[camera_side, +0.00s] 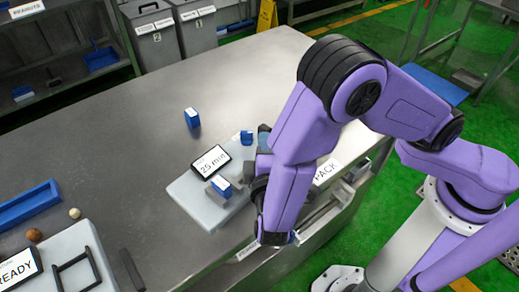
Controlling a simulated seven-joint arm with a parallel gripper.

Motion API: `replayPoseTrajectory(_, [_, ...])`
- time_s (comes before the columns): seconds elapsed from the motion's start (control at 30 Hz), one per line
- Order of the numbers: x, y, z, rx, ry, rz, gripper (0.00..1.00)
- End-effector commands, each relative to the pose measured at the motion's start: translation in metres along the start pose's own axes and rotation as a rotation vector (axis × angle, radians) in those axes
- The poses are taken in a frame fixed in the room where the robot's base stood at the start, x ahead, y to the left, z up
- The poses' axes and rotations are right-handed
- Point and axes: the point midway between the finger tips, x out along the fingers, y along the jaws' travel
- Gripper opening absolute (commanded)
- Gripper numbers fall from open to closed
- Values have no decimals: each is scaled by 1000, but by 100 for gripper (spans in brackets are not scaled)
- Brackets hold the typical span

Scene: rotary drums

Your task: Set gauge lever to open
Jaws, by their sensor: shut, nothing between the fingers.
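A light grey panel (185,190) lies near the right edge of the steel table. On it stand a black sign reading "25 min" (210,161), a small blue block with a white face (221,185) and a smaller blue piece (246,137). I cannot tell for sure which part is the gauge lever; no "open" mark can be read. My purple arm reaches over the panel's right side. My gripper (259,190) is dark and small beside the panel, partly hidden by my arm. Its fingers look shut and hold nothing. I cannot tell whether it touches the panel's parts.
A blue and white block (192,118) stands behind the panel. A blue tray (28,205), two small balls and a white board with a "READY" sign (18,270) lie at the left. A "PACK" sign (326,172) is at the table's right edge. The table's middle is clear.

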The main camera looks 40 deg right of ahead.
Motion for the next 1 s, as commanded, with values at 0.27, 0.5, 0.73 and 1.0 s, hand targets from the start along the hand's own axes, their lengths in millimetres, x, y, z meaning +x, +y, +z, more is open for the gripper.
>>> replayPoseTrajectory(0.27, [12, 6, 12, 121, 1, -122, 0])
replayPoseTrajectory(0.5, [18, 7, 18, 175, 1, -176, 0])
replayPoseTrajectory(0.73, [19, 7, 19, 187, 2, -188, 0])
replayPoseTrajectory(1.0, [19, 7, 18, 187, 2, -187, 0])
